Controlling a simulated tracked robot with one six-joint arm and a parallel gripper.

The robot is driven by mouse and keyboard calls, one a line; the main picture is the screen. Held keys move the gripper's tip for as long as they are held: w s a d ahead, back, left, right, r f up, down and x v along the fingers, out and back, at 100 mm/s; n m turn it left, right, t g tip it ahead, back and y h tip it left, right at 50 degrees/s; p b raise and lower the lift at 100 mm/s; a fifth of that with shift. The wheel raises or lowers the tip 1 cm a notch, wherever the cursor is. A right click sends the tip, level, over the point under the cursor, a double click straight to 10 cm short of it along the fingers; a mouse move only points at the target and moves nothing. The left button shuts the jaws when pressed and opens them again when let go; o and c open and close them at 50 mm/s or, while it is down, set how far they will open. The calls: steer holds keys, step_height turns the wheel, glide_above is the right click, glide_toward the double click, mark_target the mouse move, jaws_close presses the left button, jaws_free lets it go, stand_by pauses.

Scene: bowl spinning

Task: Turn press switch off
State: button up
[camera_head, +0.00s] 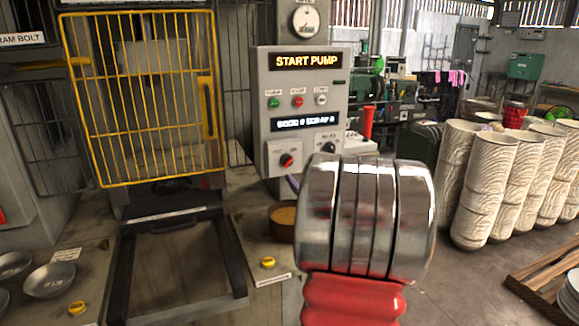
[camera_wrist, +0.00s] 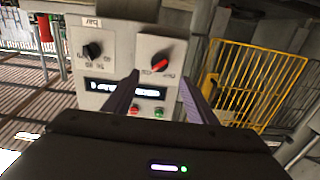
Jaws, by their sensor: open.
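The control panel (camera_head: 304,110) is a grey box with a lit "START PUMP" display at its top. A black rotary switch with a red mark (camera_head: 287,160) sits on a pale plate at its lower left; it also shows in the wrist view (camera_wrist: 160,62). Its labels are too small to read. My gripper (camera_wrist: 158,81) is open and empty, its two purple fingers pointing at the panel, with the switch beyond and between the tips. In the head view, my arm hides most of the gripper; only a bit of purple finger shows below the switch.
Another black knob (camera_head: 328,148) is right of the switch, with small coloured buttons (camera_head: 298,101) above. A yellow cage guard (camera_head: 145,95) stands left of the panel. A brown bowl (camera_head: 283,223) is below the panel.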

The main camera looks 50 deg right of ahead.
mark_target(289, 164)
steer(key=x, duration=1.1)
steer(key=shift+c, duration=0.4)
steer(key=shift+a, duration=0.1)
steer(key=c, duration=1)
